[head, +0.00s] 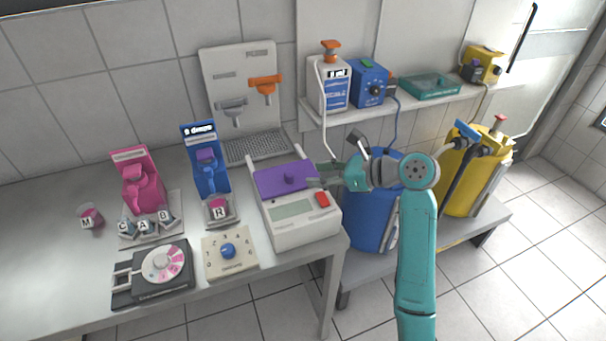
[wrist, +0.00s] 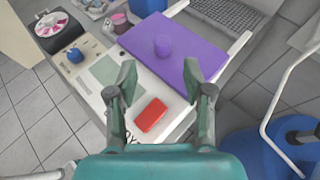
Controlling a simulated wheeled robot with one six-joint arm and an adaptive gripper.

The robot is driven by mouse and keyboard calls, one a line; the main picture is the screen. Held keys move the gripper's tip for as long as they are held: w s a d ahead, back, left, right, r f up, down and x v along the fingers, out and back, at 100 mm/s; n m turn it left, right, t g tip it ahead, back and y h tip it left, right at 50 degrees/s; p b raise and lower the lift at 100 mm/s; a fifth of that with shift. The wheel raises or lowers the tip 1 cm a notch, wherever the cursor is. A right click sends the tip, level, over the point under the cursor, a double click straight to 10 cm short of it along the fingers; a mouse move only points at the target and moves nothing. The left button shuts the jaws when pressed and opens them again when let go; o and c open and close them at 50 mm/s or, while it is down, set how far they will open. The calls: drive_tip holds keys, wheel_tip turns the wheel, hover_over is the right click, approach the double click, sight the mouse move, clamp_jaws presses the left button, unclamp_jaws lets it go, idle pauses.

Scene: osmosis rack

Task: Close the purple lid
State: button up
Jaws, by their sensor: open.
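The purple lid (head: 272,178) lies over the back part of a white machine (head: 290,233), with a round purple knob on its upper face. I cannot tell whether it is fully down. In the wrist view the lid (wrist: 150,45) is ahead of my gripper, knob up. My gripper (head: 315,182) is open and empty at the lid's right side in the head view. In the wrist view my gripper (wrist: 160,80) has its fingers apart over the lid's near edge; the right fingertip overlaps the lid's corner in the picture. Contact cannot be told.
A red button (wrist: 151,115) is on the machine's front panel, below my fingers in the wrist view. A blue dispenser (head: 207,165) and a dial plate (head: 230,252) stand left of the machine. A blue barrel (head: 368,215) stands to its right, behind my arm.

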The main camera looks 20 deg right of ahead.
drive_tip(key=shift+v, duration=1.55)
